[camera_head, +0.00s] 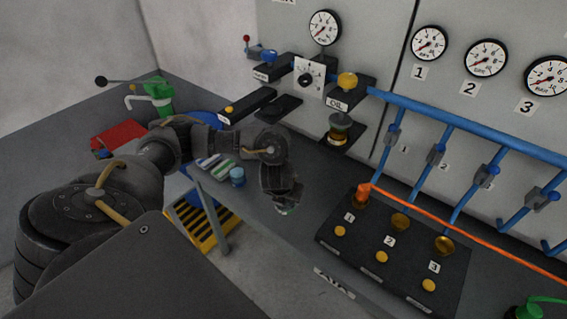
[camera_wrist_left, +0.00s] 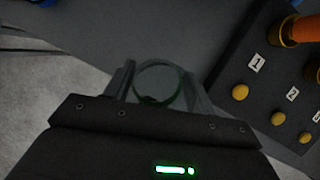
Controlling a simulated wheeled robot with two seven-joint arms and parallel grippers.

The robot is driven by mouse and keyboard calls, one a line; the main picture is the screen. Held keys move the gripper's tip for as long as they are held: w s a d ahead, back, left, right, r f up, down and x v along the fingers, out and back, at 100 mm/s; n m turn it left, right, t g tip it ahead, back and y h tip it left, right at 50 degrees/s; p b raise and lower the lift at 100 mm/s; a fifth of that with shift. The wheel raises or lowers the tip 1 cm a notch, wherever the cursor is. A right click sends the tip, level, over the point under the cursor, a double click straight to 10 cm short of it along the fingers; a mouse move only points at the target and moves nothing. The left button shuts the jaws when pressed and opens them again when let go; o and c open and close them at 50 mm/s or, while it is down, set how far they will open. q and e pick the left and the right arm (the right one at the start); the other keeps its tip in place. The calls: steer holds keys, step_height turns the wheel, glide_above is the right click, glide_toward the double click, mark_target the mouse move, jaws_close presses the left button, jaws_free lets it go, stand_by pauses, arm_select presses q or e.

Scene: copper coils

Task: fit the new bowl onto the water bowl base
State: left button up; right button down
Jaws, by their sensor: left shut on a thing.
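My left gripper (camera_head: 284,207) hangs over the grey counter in the middle of the head view, below the wall units. In the left wrist view its two fingers (camera_wrist_left: 160,88) are shut on a clear, round, glass-like bowl (camera_wrist_left: 158,68), whose rim shows as a ring between them. In the head view the bowl is mostly hidden. The unit with a blue knob (camera_head: 268,57), which appears to be the water bowl base (camera_head: 272,70), is on the wall above and apart from the gripper. A dark plate (camera_head: 278,108) sits below it. My right gripper is not in view.
The oil unit (camera_head: 347,82) with an amber bowl (camera_head: 340,131) is to the right. A black numbered panel (camera_head: 395,240) with yellow buttons lies right of the gripper, with blue pipes (camera_head: 440,150) behind. A blue jar (camera_head: 237,177) and striped packs (camera_head: 213,165) sit left on the counter.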

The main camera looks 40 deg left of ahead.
arm_select(q)
steer(key=s+d+r+p, duration=0.3)
steer(key=s+d+p, duration=0.1)
steer(key=d, duration=0.2)
steer(key=shift+s+d+r+p, duration=0.15)
steer(key=shift+s+d+p, duration=0.15)
steer(key=shift+s+d, duration=0.1)
